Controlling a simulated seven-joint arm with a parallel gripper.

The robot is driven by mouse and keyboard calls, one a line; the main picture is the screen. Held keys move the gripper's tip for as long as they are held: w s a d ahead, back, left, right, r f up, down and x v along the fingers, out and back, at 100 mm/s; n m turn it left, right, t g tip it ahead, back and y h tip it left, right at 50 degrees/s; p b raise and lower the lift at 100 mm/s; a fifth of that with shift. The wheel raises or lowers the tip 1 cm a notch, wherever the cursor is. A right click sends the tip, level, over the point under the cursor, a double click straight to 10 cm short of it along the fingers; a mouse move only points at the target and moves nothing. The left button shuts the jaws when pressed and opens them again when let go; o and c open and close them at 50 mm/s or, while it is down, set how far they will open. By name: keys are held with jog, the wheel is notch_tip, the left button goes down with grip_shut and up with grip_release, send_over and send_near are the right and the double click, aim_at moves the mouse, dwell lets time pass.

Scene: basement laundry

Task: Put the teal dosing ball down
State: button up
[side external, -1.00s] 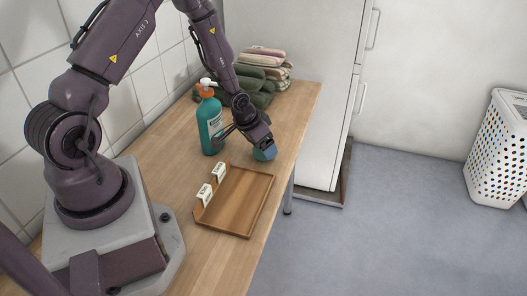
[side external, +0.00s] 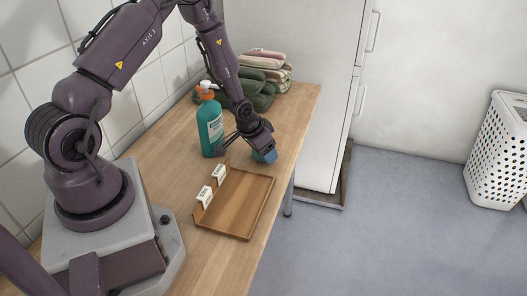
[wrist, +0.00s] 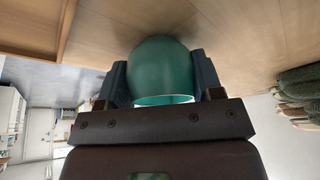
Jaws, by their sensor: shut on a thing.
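The teal dosing ball (wrist: 160,70) is between the two dark fingers of my gripper (wrist: 163,82) in the wrist view, with its rim toward the palm. In the side view only a small part of the ball (side external: 257,157) shows beside the fingers of my gripper (side external: 264,157). My gripper is shut on it, low over the wooden table, just beyond the far edge of the wooden tray. I cannot tell whether the ball touches the table.
The shallow wooden tray (side external: 240,204) is empty, with two white label cards (side external: 205,196) along its left side. A teal pump bottle (side external: 211,128) stands just left of my gripper. Folded towels (side external: 262,75) are stacked at the back. The table's right edge is close.

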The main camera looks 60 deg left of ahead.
notch_tip(320, 180, up, 17)
jog(key=w+d+f+m, duration=0.1)
jog(key=w+d+f, duration=0.15)
jog(key=d, duration=0.25)
jog(key=n+g+y, duration=0.2)
jog(key=n+g, duration=0.6)
jog(key=n, duration=1.9)
send_over(231, 152)
jog(key=w+d, duration=0.1)
notch_tip(231, 152, down, 11)
jog(key=shift+f, duration=1.75)
